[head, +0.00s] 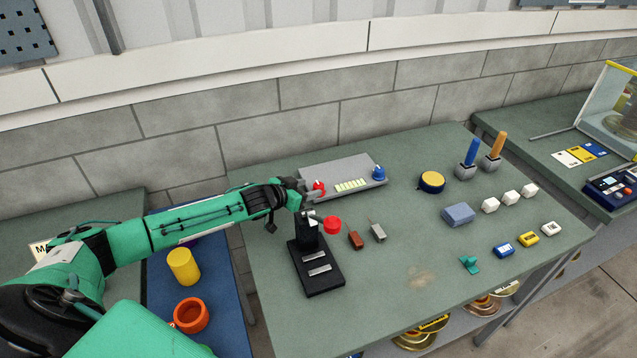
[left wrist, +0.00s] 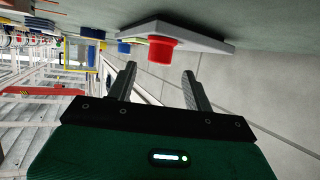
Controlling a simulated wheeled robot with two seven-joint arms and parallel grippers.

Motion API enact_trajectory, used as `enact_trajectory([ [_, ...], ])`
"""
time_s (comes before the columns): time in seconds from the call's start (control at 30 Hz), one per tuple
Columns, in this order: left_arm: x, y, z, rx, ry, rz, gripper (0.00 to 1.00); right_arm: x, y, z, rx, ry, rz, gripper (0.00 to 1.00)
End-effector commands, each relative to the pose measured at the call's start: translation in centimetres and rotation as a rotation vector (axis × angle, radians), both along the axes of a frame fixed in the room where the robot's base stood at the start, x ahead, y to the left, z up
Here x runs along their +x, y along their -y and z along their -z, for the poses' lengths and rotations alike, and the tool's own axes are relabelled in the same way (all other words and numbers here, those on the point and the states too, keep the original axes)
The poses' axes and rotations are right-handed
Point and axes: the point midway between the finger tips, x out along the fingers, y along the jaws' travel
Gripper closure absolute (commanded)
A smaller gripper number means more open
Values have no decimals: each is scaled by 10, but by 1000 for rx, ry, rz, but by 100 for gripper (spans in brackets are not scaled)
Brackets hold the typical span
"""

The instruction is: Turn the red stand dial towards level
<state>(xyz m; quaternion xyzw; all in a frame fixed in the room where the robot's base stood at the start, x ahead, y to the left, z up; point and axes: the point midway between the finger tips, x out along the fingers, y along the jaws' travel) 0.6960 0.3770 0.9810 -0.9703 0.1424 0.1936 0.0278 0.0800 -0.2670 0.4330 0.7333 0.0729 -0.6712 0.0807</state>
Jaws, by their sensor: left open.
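A red dial (head: 319,187) stands on the near-left part of a grey panel (head: 335,170) at the back of the table. It also shows as a red knob in the left wrist view (left wrist: 161,50). A blue dial (head: 378,173) is at the panel's right end, and a pale yellow-green strip (head: 350,185) lies between them. My left gripper (head: 306,189) is beside the red dial. In the left wrist view its fingers (left wrist: 159,72) are open and empty. The red dial is just beyond the fingertips, roughly between them. My right gripper is not in view.
A black stand (head: 318,268) with a red disc (head: 332,225) is just in front of my left gripper. A brown block (head: 355,240) and a grey block (head: 377,232) lie nearby. A yellow-topped round item (head: 431,181) is further right.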

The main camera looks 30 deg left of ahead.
Motion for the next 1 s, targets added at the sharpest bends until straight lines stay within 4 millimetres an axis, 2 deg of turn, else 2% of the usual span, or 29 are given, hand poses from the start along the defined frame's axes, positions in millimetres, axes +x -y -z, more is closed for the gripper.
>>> enact_trajectory([
  [0.2, 30, 10, 10, 0, 2, 0, 48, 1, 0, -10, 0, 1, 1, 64],
  [0.4, 45, 14, 18, 0, 1, 0, 48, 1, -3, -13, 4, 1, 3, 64],
  [0.83, 51, 15, 22, 1, 0, 0, 48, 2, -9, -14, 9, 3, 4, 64],
  [0.87, 51, 15, 22, 1, 0, 0, 52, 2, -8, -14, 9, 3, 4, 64],
  [1.0, 51, 15, 22, 1, 0, 0, 80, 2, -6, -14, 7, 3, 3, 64],
])
